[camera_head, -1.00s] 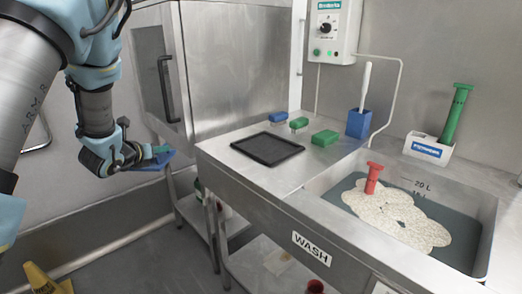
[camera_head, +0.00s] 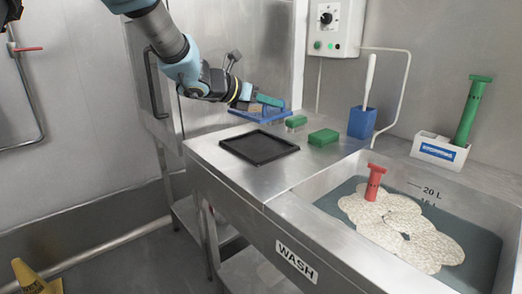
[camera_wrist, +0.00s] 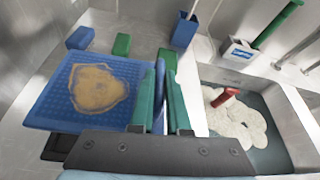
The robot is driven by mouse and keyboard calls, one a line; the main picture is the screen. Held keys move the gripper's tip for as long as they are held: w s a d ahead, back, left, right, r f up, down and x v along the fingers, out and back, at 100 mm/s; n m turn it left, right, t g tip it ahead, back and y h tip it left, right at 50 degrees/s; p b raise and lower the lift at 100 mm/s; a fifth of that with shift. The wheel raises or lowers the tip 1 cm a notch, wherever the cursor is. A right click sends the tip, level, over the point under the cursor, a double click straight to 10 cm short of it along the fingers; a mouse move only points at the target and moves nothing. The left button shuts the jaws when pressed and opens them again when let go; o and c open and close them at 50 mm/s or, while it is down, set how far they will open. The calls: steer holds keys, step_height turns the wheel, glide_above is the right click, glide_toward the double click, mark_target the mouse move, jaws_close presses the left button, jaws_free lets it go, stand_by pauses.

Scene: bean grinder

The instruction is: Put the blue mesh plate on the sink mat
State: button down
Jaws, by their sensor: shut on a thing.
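The blue mesh plate (camera_head: 262,117) is in my gripper (camera_head: 268,101), whose green fingers are shut on its edge. The plate is held about flat, above the back left of the steel counter, and appears just behind the mat in the head view. In the wrist view the plate (camera_wrist: 45,104) extends left from the fingers (camera_wrist: 160,100) and has a brown patch on top. The black sink mat (camera_head: 240,154) lies flat on the counter with nothing on it. In the wrist view the plate hides most of the mat (camera_wrist: 60,148).
Green blocks (camera_head: 323,137) and a blue holder with a white-handled brush (camera_head: 362,122) stand right of the mat. A water-filled sink (camera_head: 330,203) with a red-handled tool (camera_head: 375,182) is at the right. A white caddy (camera_head: 440,152) holds a green tool. A wall control box (camera_head: 335,28) is behind.

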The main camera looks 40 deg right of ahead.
steer(key=shift+a+f+b, duration=0.1)
steer(key=shift+f+b, duration=0.25)
steer(key=shift+b, duration=0.1)
step_height(320, 180, down, 9)
steer(key=shift+f, duration=0.15)
steer(key=shift+f, duration=0.1)
steer(key=c, duration=0.9)
jaws_free()
steer(key=b+v, duration=0.1)
steer(key=v, duration=1.1)
steer(key=shift+a, duration=0.1)
